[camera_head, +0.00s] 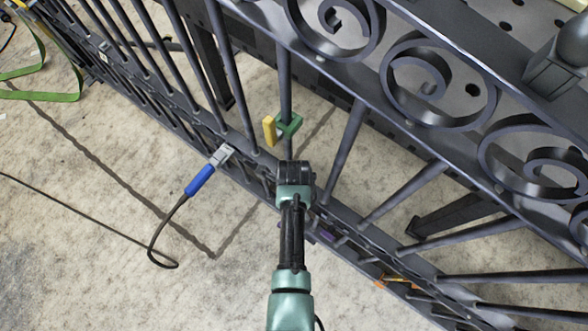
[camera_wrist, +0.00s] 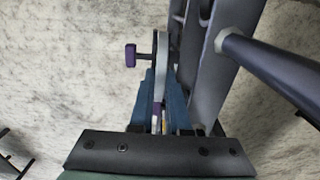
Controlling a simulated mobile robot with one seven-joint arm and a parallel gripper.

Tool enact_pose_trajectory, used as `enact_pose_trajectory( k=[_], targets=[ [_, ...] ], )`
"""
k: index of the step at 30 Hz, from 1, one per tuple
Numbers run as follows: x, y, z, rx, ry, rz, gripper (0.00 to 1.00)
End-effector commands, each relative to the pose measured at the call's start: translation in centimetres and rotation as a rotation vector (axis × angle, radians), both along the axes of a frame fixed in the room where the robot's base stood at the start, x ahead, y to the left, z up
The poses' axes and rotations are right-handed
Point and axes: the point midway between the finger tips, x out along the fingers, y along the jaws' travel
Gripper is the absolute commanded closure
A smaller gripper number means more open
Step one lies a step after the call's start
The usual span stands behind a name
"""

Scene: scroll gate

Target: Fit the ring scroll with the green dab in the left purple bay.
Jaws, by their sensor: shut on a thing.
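My gripper (camera_head: 295,172) is at the lower rail of the dark gate, seen from above; its fingers are mostly hidden in the head view. In the wrist view my gripper's blue fingers (camera_wrist: 160,88) are shut on a thin grey curved piece (camera_wrist: 161,48), seen edge-on, probably the ring scroll. No green dab shows on it. A purple block (camera_wrist: 131,55) sticks out just left of the piece, and a purple strip shows between the fingers. In the head view a purple patch (camera_head: 326,233) lies on the rail, right of and below my gripper. I cannot tell which bay it marks.
A green and yellow clamp (camera_head: 289,125) sits on a bar just above my gripper. A blue-handled tool (camera_head: 201,178) with a black cable is at the rail to the left. Orange marks (camera_head: 397,281) show farther right. Gate bars (camera_wrist: 270,65) stand close on the right in the wrist view.

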Motion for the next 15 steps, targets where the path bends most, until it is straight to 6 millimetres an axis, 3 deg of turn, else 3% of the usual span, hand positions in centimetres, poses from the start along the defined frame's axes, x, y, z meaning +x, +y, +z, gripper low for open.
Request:
enact_pose_trajectory(
  k=[1, 7, 15],
  targets=[
    [0.06, 0.01, -0.03, 0.0, -0.001, 0.0, 0.83],
    [0.03, 0.0, 0.0, 0.0, 0.0, 0.0, 0.5],
    [0.02, -0.03, 0.33, -0.001, -0.001, 0.0, 0.5]
  ],
)
